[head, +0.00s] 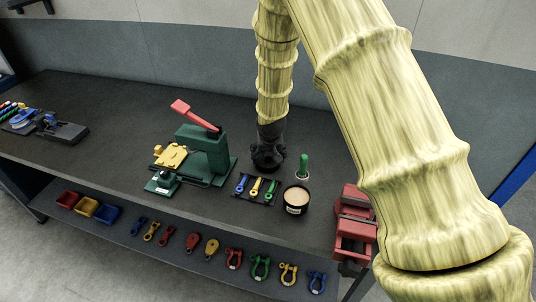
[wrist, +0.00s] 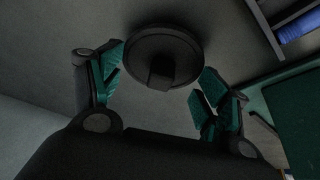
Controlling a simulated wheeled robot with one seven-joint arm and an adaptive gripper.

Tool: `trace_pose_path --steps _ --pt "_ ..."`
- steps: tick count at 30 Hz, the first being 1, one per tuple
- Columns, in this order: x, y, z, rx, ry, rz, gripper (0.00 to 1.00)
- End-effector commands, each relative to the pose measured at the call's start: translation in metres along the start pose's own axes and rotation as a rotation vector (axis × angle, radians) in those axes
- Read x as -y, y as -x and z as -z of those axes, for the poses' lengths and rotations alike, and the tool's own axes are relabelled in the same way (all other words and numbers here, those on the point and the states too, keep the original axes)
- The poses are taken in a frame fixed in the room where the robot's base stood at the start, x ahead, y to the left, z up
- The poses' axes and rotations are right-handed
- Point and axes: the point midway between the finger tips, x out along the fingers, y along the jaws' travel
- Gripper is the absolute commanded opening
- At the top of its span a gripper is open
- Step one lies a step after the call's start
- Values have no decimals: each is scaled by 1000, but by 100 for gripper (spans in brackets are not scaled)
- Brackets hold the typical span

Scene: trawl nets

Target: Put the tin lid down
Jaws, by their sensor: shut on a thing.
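My gripper (head: 267,162) is low over the bench, behind the tool tray and right of the green press. In the wrist view, a dark round tin lid (wrist: 180,42) with a blocky knob lies between the teal-padded fingers of my gripper (wrist: 161,84). The gripper is shut on the lid. In the head view the lid cannot be told apart from the dark gripper. An open black tin (head: 295,208) with a pale beige filling stands upright on the bench, to the right and nearer than my gripper.
The green press (head: 205,150) has a red lever. A tray of coloured tools (head: 239,187) sits left of the tin, a green-handled tool (head: 303,163) behind it. A red vise (head: 354,225) is at the right edge. The bench top (head: 110,105) has free room at left.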

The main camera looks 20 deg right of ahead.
Motion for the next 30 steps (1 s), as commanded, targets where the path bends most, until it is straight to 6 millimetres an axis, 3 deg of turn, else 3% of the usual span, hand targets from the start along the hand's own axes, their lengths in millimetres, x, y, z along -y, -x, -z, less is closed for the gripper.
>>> trace_pose_path --steps 14,15,18,30 --pt "0 -10 -4 -1 0 1 54" --pt "0 -10 -4 -1 0 1 81" --pt "0 -10 -4 -1 0 1 99" --pt "0 -9 -4 -1 0 1 99"
